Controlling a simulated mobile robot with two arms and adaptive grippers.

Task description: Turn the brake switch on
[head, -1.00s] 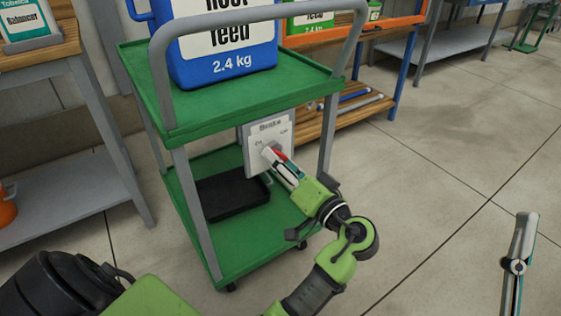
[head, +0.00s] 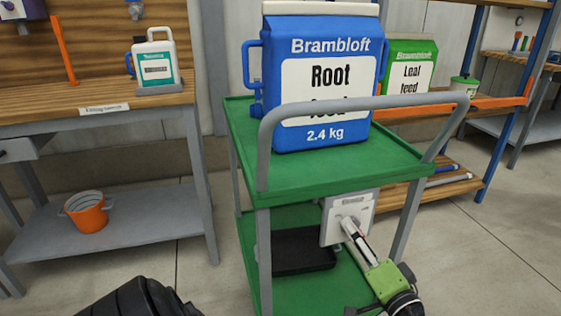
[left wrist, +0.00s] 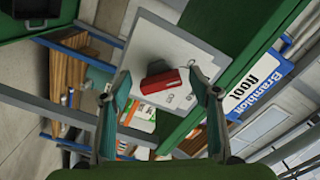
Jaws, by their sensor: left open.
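The brake switch is a red handle (left wrist: 163,79) on a pale plate (left wrist: 155,48) in the left wrist view. In the head view the plate (head: 334,232) hangs under the green cart's top shelf, on its right side. My left gripper (head: 349,224) is at the plate, and it hides the switch there. In the left wrist view my left gripper (left wrist: 165,90) is open, with a finger on either side of the red handle. I cannot tell whether the fingers touch it. The plate's markings are too small to read.
The green cart (head: 300,170) carries a blue root feed jug (head: 315,80), with a black tray (head: 303,250) below. A grey handrail (head: 360,103) crosses the cart's front. A workbench (head: 100,100) stands left, with an orange bucket (head: 88,212) underneath. Open floor lies right.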

